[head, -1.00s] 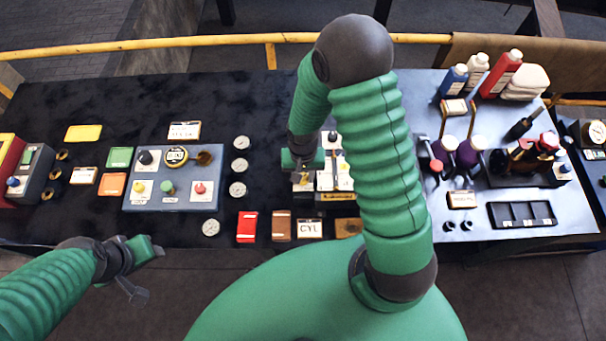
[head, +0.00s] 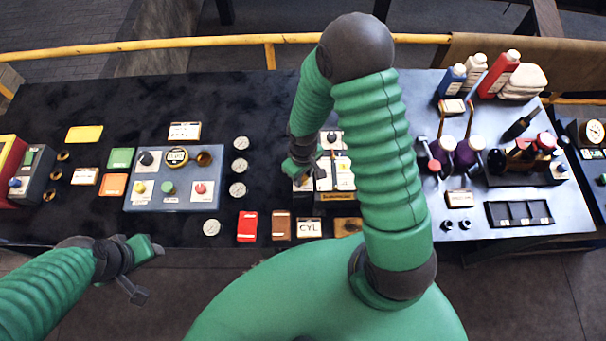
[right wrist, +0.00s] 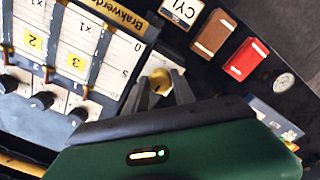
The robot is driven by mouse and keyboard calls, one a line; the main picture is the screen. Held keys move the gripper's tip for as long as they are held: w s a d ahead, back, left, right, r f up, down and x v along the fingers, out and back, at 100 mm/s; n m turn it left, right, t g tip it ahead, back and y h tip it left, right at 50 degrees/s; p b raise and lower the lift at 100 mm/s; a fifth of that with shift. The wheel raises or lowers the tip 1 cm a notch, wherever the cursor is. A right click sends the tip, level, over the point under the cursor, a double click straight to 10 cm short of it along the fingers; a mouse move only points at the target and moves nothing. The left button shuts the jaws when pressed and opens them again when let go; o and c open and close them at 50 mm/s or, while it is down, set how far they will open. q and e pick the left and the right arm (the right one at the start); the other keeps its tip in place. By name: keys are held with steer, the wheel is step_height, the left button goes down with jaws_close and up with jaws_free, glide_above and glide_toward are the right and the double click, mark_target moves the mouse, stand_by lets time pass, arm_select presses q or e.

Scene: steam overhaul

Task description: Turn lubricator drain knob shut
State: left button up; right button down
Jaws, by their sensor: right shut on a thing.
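The lubricator (head: 338,197) stands on the black bench in the head view, partly hidden by my right arm. In the right wrist view its white numbered panel (right wrist: 88,62) and yellow name strip show. A small brass-yellow knob (right wrist: 160,78) sits at its side, between the fingers of my right gripper (right wrist: 163,84). The gripper is shut on this knob. In the head view my right gripper (head: 316,170) is at the lubricator's left side, and the knob cannot be made out. My left gripper (head: 146,268) hangs in front of the bench, away from the lubricator; its finger opening is unclear.
A blue-grey panel (head: 172,198) with several knobs lies left of the lubricator, with round gauges (head: 237,190) between. Red (head: 247,227) and brown blocks and a CYL plate (head: 310,228) lie in front. Bottles (head: 500,73) and a black tray (head: 519,214) stand at right.

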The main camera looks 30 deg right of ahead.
mark_target(303, 177)
stand_by(0.4)
steer(key=c, duration=1.3)
jaws_free()
steer(key=shift+o, duration=1.2)
steer(key=shift+w+f, duration=0.1)
step_height(303, 177, up, 17)
steer(key=b, duration=0.1)
steer(key=shift+w+f, duration=0.1)
